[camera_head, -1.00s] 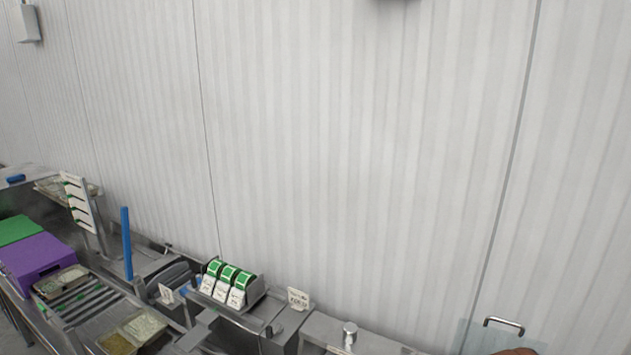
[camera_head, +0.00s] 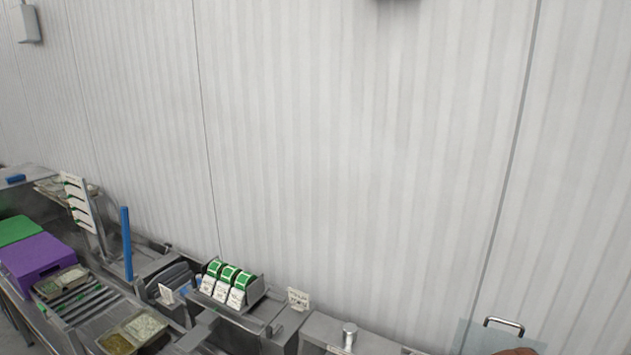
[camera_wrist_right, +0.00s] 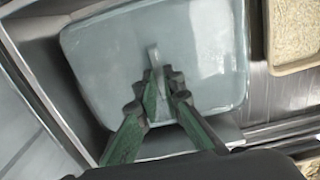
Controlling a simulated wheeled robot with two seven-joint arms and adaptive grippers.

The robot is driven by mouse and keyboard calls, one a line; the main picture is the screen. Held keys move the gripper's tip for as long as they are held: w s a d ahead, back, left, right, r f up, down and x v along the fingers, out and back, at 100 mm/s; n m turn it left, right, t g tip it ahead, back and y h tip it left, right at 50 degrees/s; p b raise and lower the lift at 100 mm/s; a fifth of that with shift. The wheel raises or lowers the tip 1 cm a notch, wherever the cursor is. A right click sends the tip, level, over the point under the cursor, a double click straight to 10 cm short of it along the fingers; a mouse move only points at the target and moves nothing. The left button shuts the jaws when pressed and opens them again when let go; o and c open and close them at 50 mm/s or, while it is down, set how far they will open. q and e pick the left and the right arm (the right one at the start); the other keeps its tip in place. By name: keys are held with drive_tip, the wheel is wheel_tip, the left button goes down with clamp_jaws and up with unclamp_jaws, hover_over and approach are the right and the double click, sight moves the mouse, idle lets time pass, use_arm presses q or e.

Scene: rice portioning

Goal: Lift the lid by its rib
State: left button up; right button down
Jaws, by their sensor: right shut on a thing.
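A grey-blue, rounded-corner lid (camera_wrist_right: 90,60) fills the middle of the right wrist view. A narrow upright rib (camera_wrist_right: 154,56) stands at its centre. My right gripper (camera_wrist_right: 163,75) has green fingers that are shut on the rib, one on each side of it. The lid lies over or just above a steel well; whether it touches the rim I cannot tell. The lid and my right gripper are not clearly visible in the head view. My left gripper is in neither view.
A tan-rimmed tray of grain (camera_wrist_right: 293,40) lies to the right of the lid in the wrist view. The head view shows a label dispenser (camera_head: 230,283), a purple box (camera_head: 42,260), filled trays (camera_head: 145,326) and a clear panel with a handle (camera_head: 503,322).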

drive_tip(key=shift+r+p, duration=1.45)
drive_tip(key=shift+r, duration=0.75)
